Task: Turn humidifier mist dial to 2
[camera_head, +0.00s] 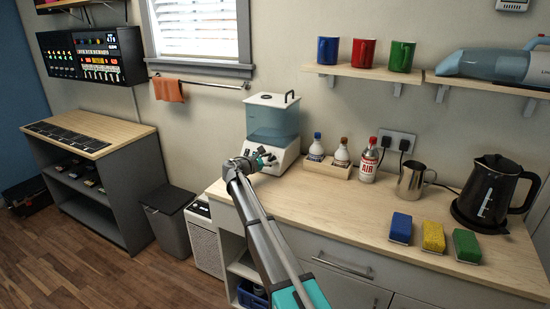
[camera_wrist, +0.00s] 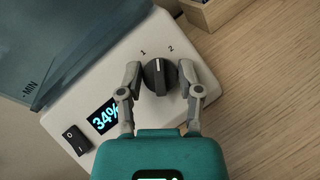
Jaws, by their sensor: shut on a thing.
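The humidifier (camera_head: 272,122) stands on the counter with a white base and a translucent blue tank. In the wrist view its black mist dial (camera_wrist: 160,77) sits on the white panel. The dial's white pointer line points between the marks 1 (camera_wrist: 143,53) and 2 (camera_wrist: 170,48). My gripper (camera_wrist: 160,79) has one finger on each side of the dial and is shut on it. In the head view my gripper (camera_head: 264,158) is at the front of the humidifier's base and hides the dial.
The panel has a display (camera_wrist: 105,117) reading 34% and a black rocker switch (camera_wrist: 76,140). Right of the humidifier stand a wooden tray (camera_head: 340,171) with bottles, a metal pitcher (camera_head: 411,181) and a black kettle (camera_head: 490,190). Sponges (camera_head: 433,237) lie near the front edge.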

